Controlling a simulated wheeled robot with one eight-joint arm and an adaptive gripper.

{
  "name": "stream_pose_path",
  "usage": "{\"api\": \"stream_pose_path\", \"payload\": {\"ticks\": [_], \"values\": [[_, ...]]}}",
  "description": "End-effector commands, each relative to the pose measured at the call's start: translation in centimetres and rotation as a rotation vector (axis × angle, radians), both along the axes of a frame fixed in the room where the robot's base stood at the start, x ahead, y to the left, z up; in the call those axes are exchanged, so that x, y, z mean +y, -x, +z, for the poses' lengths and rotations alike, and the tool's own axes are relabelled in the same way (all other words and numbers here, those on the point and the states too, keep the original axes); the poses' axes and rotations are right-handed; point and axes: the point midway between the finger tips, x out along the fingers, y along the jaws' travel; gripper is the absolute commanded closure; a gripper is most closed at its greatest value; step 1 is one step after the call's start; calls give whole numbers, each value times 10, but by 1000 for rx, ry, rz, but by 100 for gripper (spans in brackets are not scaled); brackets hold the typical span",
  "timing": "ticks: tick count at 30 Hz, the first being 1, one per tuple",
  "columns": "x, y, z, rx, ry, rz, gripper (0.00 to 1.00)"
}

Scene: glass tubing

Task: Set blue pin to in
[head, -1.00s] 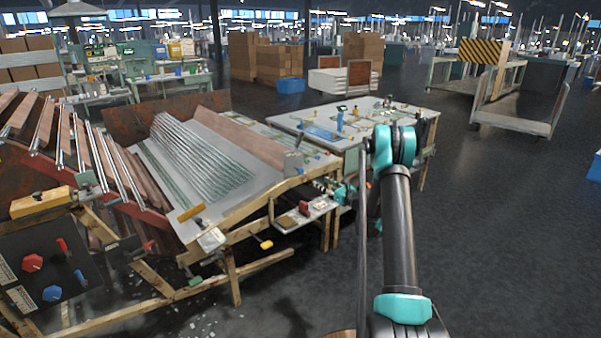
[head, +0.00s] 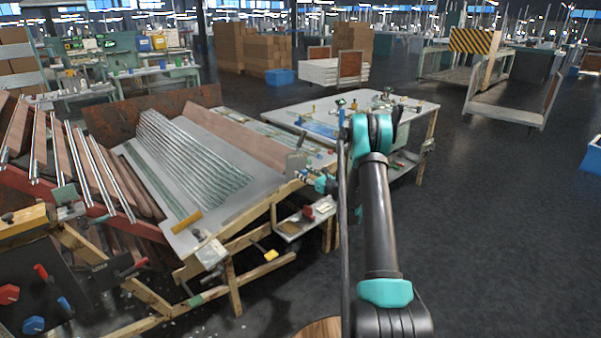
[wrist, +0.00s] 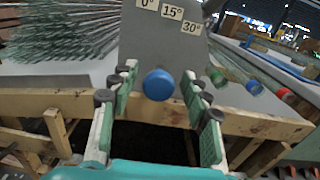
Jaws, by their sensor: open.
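The blue pin (wrist: 158,84) shows its round blue end in the wrist view. It stands at the front face of an upright grey plate (wrist: 165,45) marked 0°, 15° and 30°. My gripper (wrist: 161,95) is open, with one padded finger pair left of the pin and one right of it. There is a visible gap on each side, and I cannot tell how deep the pin lies between them. In the head view the grey plate (head: 295,163) stands at the right end of the sloped bench, with my teal gripper (head: 321,183) just right of it.
A wooden rail (wrist: 250,123) runs below the plate. Green and red capped ends (wrist: 285,95) lie to the right. Glass tubes (head: 190,150) lie on the sloped bench. A small shelf (head: 303,220) juts out below my gripper. Open floor (head: 500,230) is on the right.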

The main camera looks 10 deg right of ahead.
Motion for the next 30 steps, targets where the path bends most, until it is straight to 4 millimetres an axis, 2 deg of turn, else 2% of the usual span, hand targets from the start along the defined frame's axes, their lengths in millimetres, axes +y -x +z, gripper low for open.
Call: {"api": "stream_pose_path", "payload": {"ticks": [6,7,18,26,30], "values": [[0,0,0,0,0,0,53],[0,0,0,0,0,0,55],[0,0,0,0,0,0,100],[1,0,0,0,0,0,100],[9,-12,0,0,0,2,100]]}}
